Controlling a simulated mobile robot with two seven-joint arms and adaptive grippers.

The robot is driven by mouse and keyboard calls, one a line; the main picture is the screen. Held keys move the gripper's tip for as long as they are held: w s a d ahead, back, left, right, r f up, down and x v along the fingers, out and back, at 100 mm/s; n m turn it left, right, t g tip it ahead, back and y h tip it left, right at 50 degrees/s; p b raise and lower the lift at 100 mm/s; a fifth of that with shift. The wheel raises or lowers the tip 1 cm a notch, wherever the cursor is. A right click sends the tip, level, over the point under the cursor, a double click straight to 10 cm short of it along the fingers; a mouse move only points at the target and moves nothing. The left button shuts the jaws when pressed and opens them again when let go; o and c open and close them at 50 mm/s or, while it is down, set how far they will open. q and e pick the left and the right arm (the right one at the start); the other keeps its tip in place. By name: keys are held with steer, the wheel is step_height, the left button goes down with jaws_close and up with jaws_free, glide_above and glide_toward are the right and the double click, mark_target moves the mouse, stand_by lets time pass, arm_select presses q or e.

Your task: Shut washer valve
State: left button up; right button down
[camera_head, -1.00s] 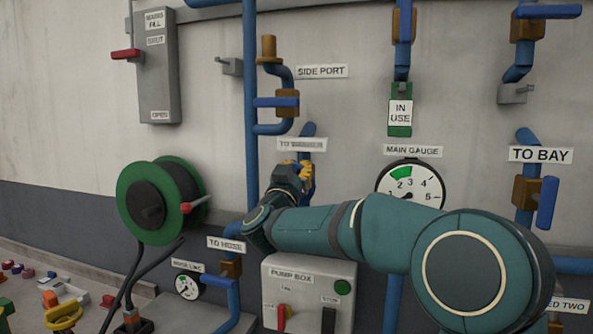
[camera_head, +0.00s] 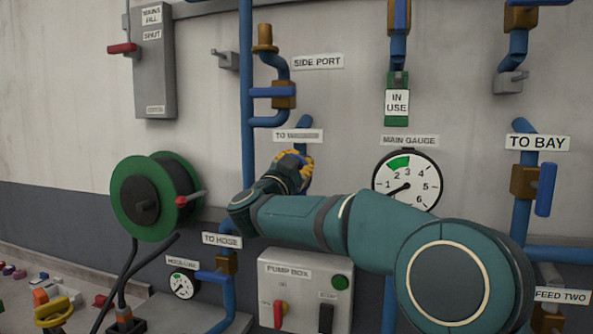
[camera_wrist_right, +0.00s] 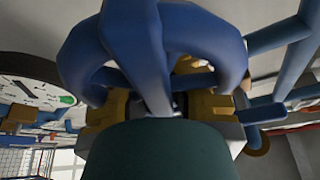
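My right gripper (camera_head: 297,164), with yellow fingers, is just below that label, over the valve area. It hides the valve body and handle in the head view. In the right wrist view the yellow-brown fingers (camera_wrist_right: 160,108) stand left and right, with a blue bar (camera_wrist_right: 150,65) running down between them. Whether they press on it is unclear. Curved blue shapes block much of this view. My left gripper is not in view.
The main gauge (camera_head: 406,182) is close right of the gripper. The side port valve (camera_head: 284,95) is above it. The pump box (camera_head: 306,290) is below, and the hose reel (camera_head: 155,198) is to the left. The bay valve (camera_head: 525,182) is farther right.

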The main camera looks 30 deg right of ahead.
steer(key=shift+s+d+f+m+g+y+b, duration=0.25)
steer(key=shift+f+m+g+b, duration=0.5)
steer(key=shift+m, duration=1.7)
steer(key=shift+s+d+f+m+g+y+b, duration=0.1)
steer(key=shift+f+m+g+y+b, duration=0.35)
steer(key=shift+m+g, duration=1.3)
steer(key=shift+s+d+f+m+g+y+b, duration=0.15)
steer(key=shift+f+m+b, duration=0.4)
steer(key=shift+m, duration=2.55)
steer(key=shift+r, duration=0.1)
steer(key=c, duration=1.4)
jaws_free()
steer(key=shift+s, duration=0.1)
steer(key=o, duration=0.5)
steer(key=shift+s+a+r, duration=0.1)
steer(key=shift+a+r, duration=0.05)
steer(key=shift+a, duration=0.05)
steer(key=shift+d, duration=0.15)
